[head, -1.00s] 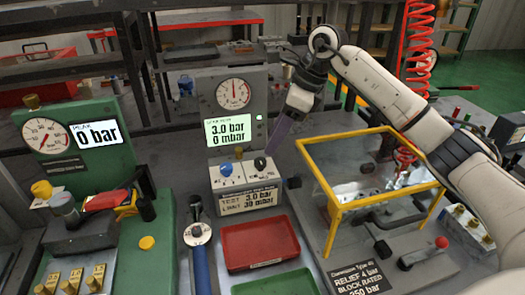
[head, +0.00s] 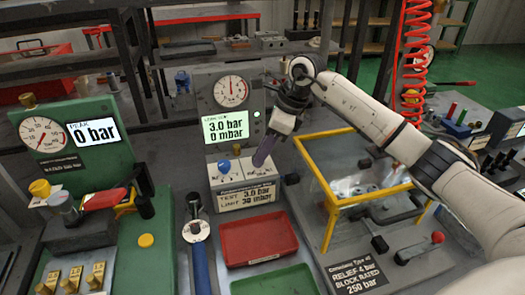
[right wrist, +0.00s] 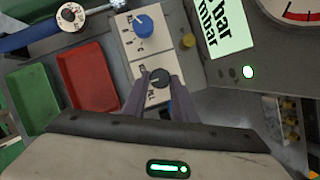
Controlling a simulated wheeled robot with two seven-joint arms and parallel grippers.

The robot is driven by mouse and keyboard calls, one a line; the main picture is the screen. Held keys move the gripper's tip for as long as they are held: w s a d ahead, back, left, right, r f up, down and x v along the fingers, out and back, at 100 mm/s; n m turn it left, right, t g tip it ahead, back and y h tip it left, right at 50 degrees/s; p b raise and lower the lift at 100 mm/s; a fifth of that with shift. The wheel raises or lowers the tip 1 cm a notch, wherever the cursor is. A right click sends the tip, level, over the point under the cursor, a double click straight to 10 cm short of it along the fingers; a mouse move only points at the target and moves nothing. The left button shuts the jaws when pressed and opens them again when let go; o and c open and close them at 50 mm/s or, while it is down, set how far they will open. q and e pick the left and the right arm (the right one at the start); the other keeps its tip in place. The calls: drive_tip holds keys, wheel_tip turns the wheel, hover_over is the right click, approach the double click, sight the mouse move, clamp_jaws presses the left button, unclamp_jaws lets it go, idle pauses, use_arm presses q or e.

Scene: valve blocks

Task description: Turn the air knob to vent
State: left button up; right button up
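A small grey test box (head: 244,188) carries a blue knob (head: 224,166) on the left and a black knob on the right. In the right wrist view the blue knob (right wrist: 143,27) is clear of my gripper, and the black knob (right wrist: 160,77) sits between my fingertips. The lettering beside the knobs is too small to read surely. My right gripper (right wrist: 159,80) is open, a finger on each side of the black knob, with thin gaps showing. In the head view my right gripper (head: 262,158) reaches down and hides the black knob. My left gripper is not in view.
A tester display (head: 226,127) behind reads 3.0 bar and 0 mbar, with a gauge above. A red tray (head: 258,262) lies in front. A yellow frame (head: 335,205) stands at right, a green gauge stand (head: 85,180) at left.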

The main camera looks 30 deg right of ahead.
drive_tip(key=shift+m, duration=0.3)
drive_tip(key=m+t+h, duration=0.1)
drive_tip(key=m, duration=0.2)
drive_tip(key=shift+s+a, duration=0.1)
drive_tip(key=shift+a, duration=0.05)
drive_tip(key=m, duration=0.1)
drive_tip(key=m+h, duration=0.1)
drive_tip(key=m, duration=0.1)
drive_tip(key=m+h, duration=0.1)
drive_tip(key=m, duration=0.1)
drive_tip(key=shift+a+r+t+b, duration=0.1)
drive_tip(key=shift+a+t+b, duration=0.15)
drive_tip(key=shift+t+b, duration=0.15)
drive_tip(key=shift+m, duration=0.3)
drive_tip(key=o, duration=1.1)
drive_tip(key=shift+s, duration=0.1)
